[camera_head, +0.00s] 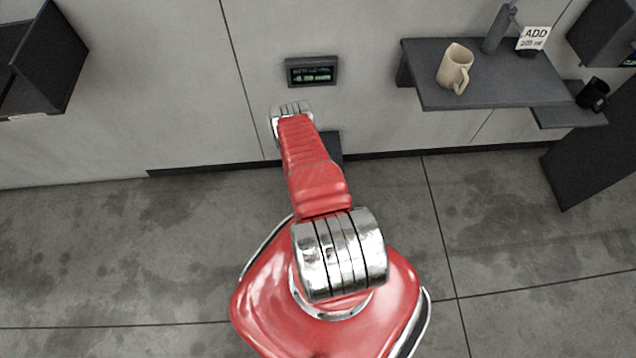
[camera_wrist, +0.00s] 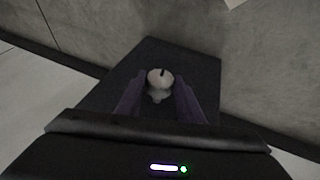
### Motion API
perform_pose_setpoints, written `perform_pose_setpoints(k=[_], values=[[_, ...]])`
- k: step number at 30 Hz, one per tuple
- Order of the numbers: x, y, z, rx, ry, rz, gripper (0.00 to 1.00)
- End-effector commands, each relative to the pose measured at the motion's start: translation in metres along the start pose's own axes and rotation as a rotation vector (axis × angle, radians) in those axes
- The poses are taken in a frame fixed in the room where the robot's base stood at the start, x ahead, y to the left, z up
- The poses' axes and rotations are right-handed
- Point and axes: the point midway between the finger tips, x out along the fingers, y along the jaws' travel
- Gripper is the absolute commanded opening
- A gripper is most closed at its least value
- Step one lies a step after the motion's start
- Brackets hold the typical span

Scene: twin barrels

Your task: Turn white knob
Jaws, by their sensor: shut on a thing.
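The white knob (camera_wrist: 160,79) shows in the wrist view, round with a dark mark on its top edge, set against a dark box-like unit (camera_wrist: 195,62). My gripper (camera_wrist: 160,98) has its two purple-grey fingers on either side of the knob and is shut on it. In the head view my red arm reaches towards the wall and hides the gripper and the knob. Part of the dark unit (camera_head: 329,146) shows low on the wall beside the arm.
A small dark display (camera_head: 311,71) with green text is on the wall above the arm's end. To the right, a dark shelf (camera_head: 425,88) holds a beige mug (camera_head: 454,67), a grey bottle (camera_head: 497,30) and a labelled sign (camera_head: 534,38). A black mug (camera_head: 593,94) stands on a lower shelf. The concrete floor (camera_head: 120,250) at left is clear.

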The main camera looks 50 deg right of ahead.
Motion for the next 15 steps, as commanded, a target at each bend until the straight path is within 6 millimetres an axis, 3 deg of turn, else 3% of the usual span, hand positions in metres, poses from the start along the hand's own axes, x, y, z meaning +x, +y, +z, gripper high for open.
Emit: perform_pose_setpoints(k=[15], values=[[0.0001,-0.0076,-0.0006,-0.085,0.002,0.183,0.12]])
